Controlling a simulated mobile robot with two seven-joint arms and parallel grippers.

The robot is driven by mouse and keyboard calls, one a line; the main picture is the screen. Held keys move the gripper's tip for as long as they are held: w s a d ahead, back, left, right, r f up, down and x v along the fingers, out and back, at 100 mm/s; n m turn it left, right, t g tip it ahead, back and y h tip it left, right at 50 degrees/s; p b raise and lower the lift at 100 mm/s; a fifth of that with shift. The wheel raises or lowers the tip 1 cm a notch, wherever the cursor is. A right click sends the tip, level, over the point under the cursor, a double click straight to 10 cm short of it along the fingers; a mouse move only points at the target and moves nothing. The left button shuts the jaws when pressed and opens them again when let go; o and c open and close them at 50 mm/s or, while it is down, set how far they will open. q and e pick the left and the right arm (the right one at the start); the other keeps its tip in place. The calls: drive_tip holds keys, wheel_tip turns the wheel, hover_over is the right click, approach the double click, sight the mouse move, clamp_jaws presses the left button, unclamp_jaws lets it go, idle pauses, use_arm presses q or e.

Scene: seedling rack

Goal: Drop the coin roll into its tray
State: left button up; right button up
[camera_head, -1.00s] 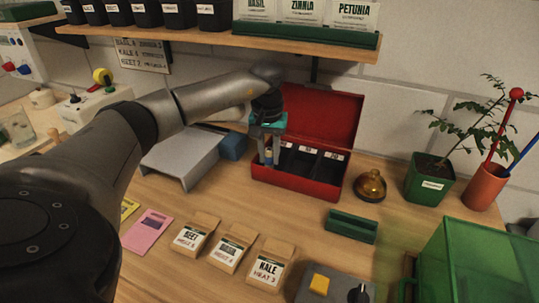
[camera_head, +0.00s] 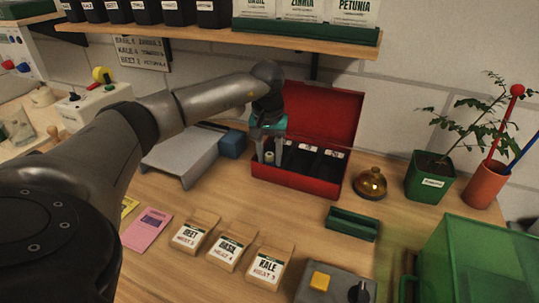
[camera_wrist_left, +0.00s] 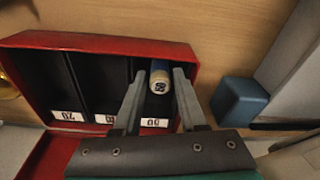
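The red cash box (camera_head: 300,178) stands open at the back of the bench, its lid raised. It has black compartments with white number labels. The small coin roll (camera_head: 268,157), pale with a blue part, is in the compartment at the box's left end in the head view. In the left wrist view the roll (camera_wrist_left: 159,82) shows between my fingers, with a narrow gap on each side. My left gripper (camera_head: 268,154) is open around it, fingertips down inside that compartment (camera_wrist_left: 156,122). Whether the roll touches the compartment floor is hidden. My right gripper is not in view.
A blue block (camera_head: 233,145) and a grey stand (camera_head: 182,155) are left of the box. A brass bell (camera_head: 370,184) and a green holder (camera_head: 352,223) are right of it. Seed packets (camera_head: 232,250) lie in front. A shelf (camera_head: 220,36) overhangs behind.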

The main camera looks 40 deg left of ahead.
use_arm(q)
drive_tip(key=shift+r, duration=0.3)
wheel_tip(320, 180, up, 12)
drive_tip(key=s+p, duration=0.1)
drive_tip(key=p, duration=0.1)
drive_tip(key=shift+d+r+p, duration=0.25)
drive_tip(key=shift+d+p, duration=0.05)
drive_tip(key=shift+d, duration=0.1)
drive_tip(key=shift+s, duration=0.1)
